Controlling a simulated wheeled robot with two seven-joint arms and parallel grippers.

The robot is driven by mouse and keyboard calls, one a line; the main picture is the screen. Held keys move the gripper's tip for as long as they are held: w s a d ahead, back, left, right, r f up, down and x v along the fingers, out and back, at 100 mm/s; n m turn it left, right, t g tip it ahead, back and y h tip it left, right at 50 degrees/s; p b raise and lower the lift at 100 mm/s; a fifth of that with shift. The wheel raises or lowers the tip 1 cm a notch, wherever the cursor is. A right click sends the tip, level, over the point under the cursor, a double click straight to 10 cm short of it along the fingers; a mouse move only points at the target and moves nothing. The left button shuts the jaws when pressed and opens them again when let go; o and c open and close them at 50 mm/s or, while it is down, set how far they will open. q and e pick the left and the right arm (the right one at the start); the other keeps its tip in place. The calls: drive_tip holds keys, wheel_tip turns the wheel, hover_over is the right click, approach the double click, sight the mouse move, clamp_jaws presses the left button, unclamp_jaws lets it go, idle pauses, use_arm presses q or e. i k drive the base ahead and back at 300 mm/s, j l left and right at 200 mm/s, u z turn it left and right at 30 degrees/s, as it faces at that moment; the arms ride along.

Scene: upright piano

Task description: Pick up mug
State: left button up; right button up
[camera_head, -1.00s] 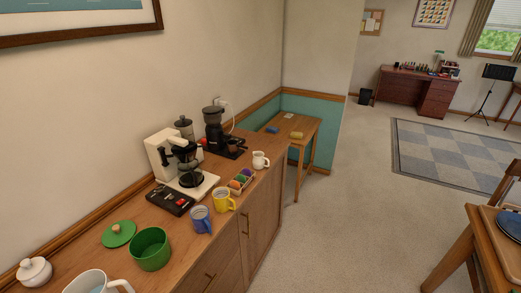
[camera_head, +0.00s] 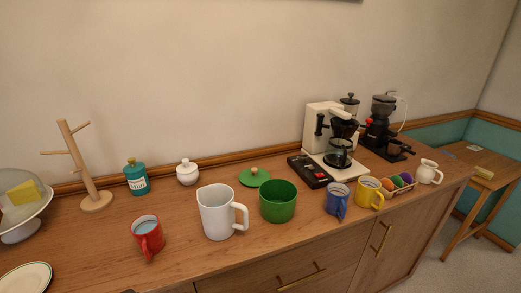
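Several mugs stand upright on the wooden sideboard (camera_head: 180,262). A red mug (camera_head: 147,238) is at the front left, its handle toward me. A large white mug (camera_head: 216,212) stands right of it, handle to the right. A blue mug (camera_head: 337,200) and a yellow mug (camera_head: 367,191) stand side by side right of the green pot, in front of the coffee maker. Neither of my grippers shows in this view.
A green pot (camera_head: 278,203) and its lid (camera_head: 255,177), a coffee maker (camera_head: 325,120), a grinder (camera_head: 380,120), a white creamer (camera_head: 428,172), a mug tree (camera_head: 80,165), a teal jar (camera_head: 136,180), a sugar bowl (camera_head: 187,173) and a cake stand (camera_head: 20,229) share the sideboard.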

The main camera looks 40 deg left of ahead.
sight(145, 230)
drive_tip(key=u, duration=2.3)
